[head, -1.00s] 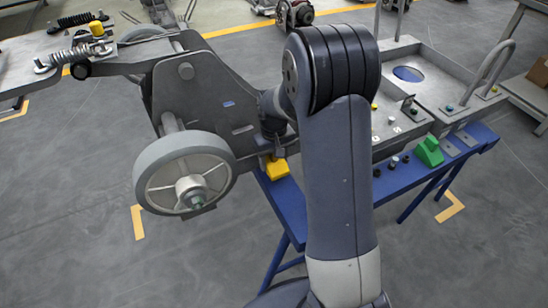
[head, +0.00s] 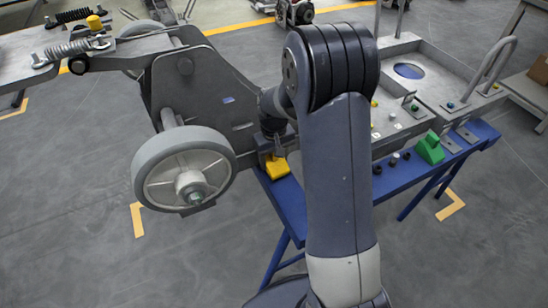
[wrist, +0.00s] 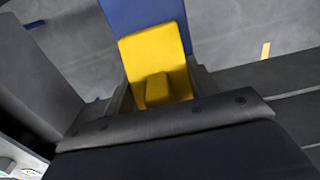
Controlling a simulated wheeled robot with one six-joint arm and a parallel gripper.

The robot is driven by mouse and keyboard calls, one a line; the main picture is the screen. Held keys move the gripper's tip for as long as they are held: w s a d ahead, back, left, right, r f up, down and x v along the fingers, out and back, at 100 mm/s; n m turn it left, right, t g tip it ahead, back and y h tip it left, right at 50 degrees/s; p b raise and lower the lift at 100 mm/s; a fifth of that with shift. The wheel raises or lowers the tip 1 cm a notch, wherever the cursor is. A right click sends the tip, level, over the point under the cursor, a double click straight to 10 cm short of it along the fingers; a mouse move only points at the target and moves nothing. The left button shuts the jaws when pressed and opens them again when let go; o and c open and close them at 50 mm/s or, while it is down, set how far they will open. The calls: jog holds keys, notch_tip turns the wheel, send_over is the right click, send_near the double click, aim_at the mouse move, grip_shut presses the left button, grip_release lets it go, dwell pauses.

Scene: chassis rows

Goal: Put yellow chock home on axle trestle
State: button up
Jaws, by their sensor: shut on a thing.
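The yellow chock (head: 277,168) is held at the near left end of the blue axle trestle (head: 286,204), beside the grey wheel assembly. In the wrist view the chock (wrist: 152,53) is a yellow wedge with a raised block, in front of a blue strip of the trestle (wrist: 148,12). My gripper (head: 273,152) is shut on the chock from above; its jaws (wrist: 160,92) flank it in the wrist view. Whether the chock's underside touches the trestle top is hidden.
A grey wheel (head: 184,170) on a dark frame stands close on the left. A green chock (head: 430,149) and small knobs sit farther right along the trestle. A grey tray-like chassis (head: 440,75) lies behind. The floor in front is clear.

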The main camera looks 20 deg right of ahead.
jog(key=shift+f+b, duration=0.5)
jog(key=shift+f, duration=0.5)
dwell(0.5)
jog(key=o, duration=1.2)
notch_tip(320, 180, up, 11)
jog(key=shift+f+p, duration=0.1)
jog(key=shift+p, duration=1)
jog(key=shift+f, duration=0.1)
notch_tip(320, 180, down, 11)
jog(key=shift+r+b, duration=0.2)
jog(key=shift+b, duration=0.95)
jog(key=shift+r, duration=0.25)
